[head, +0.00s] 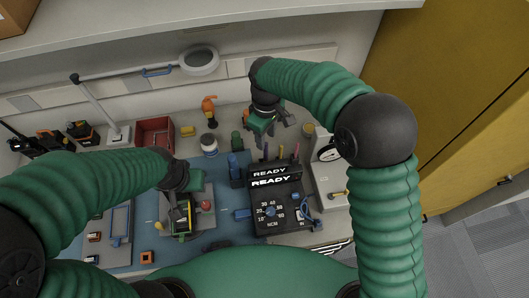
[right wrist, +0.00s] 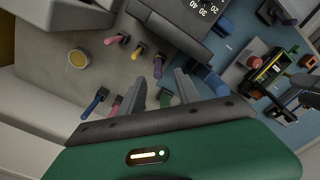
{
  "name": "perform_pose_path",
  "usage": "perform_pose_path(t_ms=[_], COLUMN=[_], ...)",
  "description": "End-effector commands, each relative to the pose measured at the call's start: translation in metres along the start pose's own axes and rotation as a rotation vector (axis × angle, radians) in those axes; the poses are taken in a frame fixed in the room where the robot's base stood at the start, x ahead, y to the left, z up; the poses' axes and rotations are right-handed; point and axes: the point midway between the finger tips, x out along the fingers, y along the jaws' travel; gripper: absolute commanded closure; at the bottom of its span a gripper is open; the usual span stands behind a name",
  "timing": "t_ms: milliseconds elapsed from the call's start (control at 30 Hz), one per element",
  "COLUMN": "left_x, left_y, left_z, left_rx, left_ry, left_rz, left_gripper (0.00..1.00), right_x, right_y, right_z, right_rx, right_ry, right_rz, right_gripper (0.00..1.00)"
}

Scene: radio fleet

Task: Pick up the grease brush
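Several slim tools with coloured handles stand at the back of the bench in the right wrist view: a pink one (right wrist: 117,40), a yellow one (right wrist: 138,52), a purple one (right wrist: 158,66), and a blue one (right wrist: 95,103). I cannot tell which, if any, is the grease brush. My right gripper (head: 276,130) hangs above this area; its fingers (right wrist: 162,88) are apart, and something small and green (right wrist: 165,98) shows between them, partly hidden by the gripper body. My left gripper (head: 180,203) is at a yellow-and-black device (right wrist: 268,70); its fingers are not clear.
A black torque tester (head: 278,212) stands at the front centre. A round tin (right wrist: 78,59) with yellowish content, also in the head view (head: 308,130), is near the tools. A white gauge unit (head: 330,180) stands right. A red bin (head: 155,134) and an orange bottle (head: 209,110) are behind.

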Motion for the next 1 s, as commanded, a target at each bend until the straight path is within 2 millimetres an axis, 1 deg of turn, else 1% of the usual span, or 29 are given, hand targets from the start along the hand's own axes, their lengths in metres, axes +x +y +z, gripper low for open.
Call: perform_pose_path(t_ms=[33, 100, 267, 400, 500, 600, 767, 1000], left_x=[-0.002, -0.003, -0.006, -0.016, -0.017, -0.017, -0.016, -0.016], left_y=[0.000, 0.000, 0.000, 0.000, 0.000, 0.000, 0.000, 0.000], left_z=[-0.001, -0.001, -0.002, -0.004, -0.004, -0.004, -0.004, -0.004], left_rx=[0.000, 0.000, 0.000, -0.001, -0.001, -0.001, -0.001, 0.000], left_ry=[0.000, 0.000, 0.000, 0.000, 0.000, 0.000, 0.000, 0.000], left_rz=[0.000, 0.000, 0.000, 0.000, 0.000, 0.000, 0.000, 0.000], left_gripper=[0.61, 0.61, 0.61, 0.61, 0.61, 0.61, 0.61, 0.61], right_x=[0.011, 0.023, 0.038, 0.062, 0.079, 0.085, 0.085, 0.085], right_y=[-0.001, -0.002, -0.001, 0.006, 0.006, 0.007, 0.007, 0.006], right_z=[0.000, -0.001, -0.001, 0.001, 0.000, 0.000, 0.001, 0.000], right_rx=[-0.001, -0.001, 0.000, 0.000, -0.001, 0.000, 0.000, 0.000], right_ry=[-0.003, -0.002, -0.002, -0.003, -0.001, 0.001, 0.002, 0.001], right_rz=[-0.001, 0.000, 0.001, -0.001, 0.000, 0.001, 0.002, 0.002], right_gripper=[0.61, 0.61, 0.61, 0.61, 0.61, 0.61, 0.61, 0.92])
